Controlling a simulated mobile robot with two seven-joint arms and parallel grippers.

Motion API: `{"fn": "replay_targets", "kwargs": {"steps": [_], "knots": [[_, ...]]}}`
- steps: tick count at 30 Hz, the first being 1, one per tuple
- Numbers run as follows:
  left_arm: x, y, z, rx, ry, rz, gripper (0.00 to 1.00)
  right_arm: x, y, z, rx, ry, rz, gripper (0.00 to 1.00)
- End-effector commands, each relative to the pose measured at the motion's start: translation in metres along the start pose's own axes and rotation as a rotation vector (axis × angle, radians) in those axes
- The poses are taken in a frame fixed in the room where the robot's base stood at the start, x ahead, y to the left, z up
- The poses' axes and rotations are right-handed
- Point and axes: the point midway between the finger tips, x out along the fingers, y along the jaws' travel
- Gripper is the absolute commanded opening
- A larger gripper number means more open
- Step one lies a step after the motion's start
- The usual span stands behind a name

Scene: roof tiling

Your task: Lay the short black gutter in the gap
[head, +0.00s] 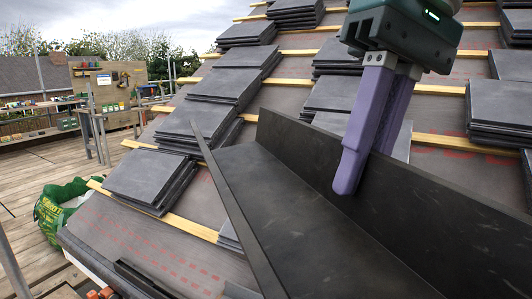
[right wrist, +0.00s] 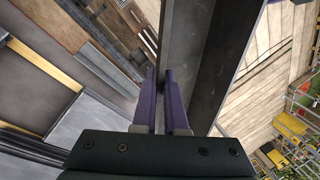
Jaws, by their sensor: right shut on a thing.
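The short black gutter (head: 290,220) is a dark trough with two upright walls, large in the front of the head view. My right gripper (head: 345,185) is shut on its right-hand wall and holds it above the roof. In the right wrist view the fingers (right wrist: 165,78) pinch the edge of the gutter (right wrist: 205,60). A fixed dark gutter piece (head: 140,281) runs along the eave at the bottom left of the head view. The gap itself cannot be made out; the held gutter may hide it. My left gripper is not in view.
Stacks of grey slates (head: 150,178) lie on the roof over yellow battens (head: 205,228). A green bag (head: 62,210) stands on the plank deck (head: 35,185) beside the eave. A workbench with a tool board (head: 108,85) stands farther back. A scaffold pole (head: 12,265) rises at lower left.

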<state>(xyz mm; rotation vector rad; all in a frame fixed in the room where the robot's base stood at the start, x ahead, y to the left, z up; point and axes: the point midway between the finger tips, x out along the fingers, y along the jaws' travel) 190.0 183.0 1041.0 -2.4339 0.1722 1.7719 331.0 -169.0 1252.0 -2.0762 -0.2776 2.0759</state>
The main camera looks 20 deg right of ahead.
Motion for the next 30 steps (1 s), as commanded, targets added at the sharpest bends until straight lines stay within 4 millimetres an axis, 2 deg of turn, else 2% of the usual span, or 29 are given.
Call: {"fn": "replay_targets", "kwargs": {"steps": [1, 8, 14, 17, 22, 26, 30], "knots": [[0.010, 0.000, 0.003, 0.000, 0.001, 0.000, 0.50, 0.013, 0.000, -0.009, 0.043, 0.011, -0.005, 0.00], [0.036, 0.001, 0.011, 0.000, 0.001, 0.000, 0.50, 0.048, -0.001, -0.048, 0.261, 0.071, -0.015, 0.00], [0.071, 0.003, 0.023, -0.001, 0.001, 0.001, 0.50, 0.098, 0.007, -0.094, 0.554, 0.153, -0.027, 0.00], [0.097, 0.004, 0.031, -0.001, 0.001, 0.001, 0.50, 0.136, 0.019, -0.122, 0.761, 0.212, -0.034, 0.00], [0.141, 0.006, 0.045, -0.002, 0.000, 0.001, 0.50, 0.214, 0.056, -0.160, 1.156, 0.333, -0.043, 0.00], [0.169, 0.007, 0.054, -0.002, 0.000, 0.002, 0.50, 0.276, 0.089, -0.172, 1.418, 0.421, -0.046, 0.00], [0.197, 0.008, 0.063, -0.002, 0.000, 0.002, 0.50, 0.343, 0.125, -0.171, 1.658, 0.505, -0.048, 0.00]]}}
